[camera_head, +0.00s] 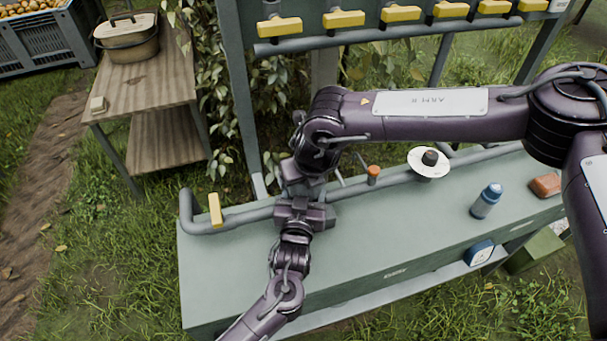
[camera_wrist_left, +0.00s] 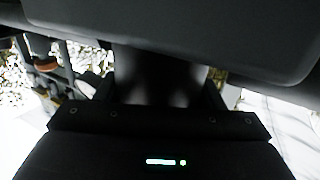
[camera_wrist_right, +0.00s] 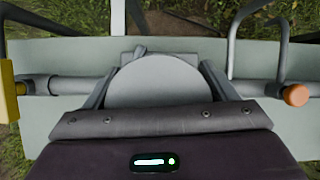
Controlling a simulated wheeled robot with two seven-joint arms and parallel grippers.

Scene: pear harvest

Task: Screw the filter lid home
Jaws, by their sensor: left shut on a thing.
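The filter lid (camera_wrist_right: 155,82) is a round pale grey disc, seen face on in the right wrist view, in line with the bench pipe. My right gripper (camera_head: 301,180) comes down from above at the pipe. Its fingers stand wide apart at either side of the lid (camera_wrist_right: 158,70); I cannot make out whether they touch it. My left gripper (camera_head: 304,208) reaches in from the front, just below the right one, and is shut on the dark filter housing (camera_wrist_left: 158,78). In the head view the grippers hide the lid and housing.
The bench (camera_head: 400,235) carries a grey pipe with a yellow lever (camera_head: 215,210), an orange-capped stub (camera_head: 373,172) and a white disc with a black knob (camera_head: 429,160). A blue bottle (camera_head: 486,201) and brown block (camera_head: 546,185) stand right. Yellow-handled valves (camera_head: 344,19) line the rail above.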

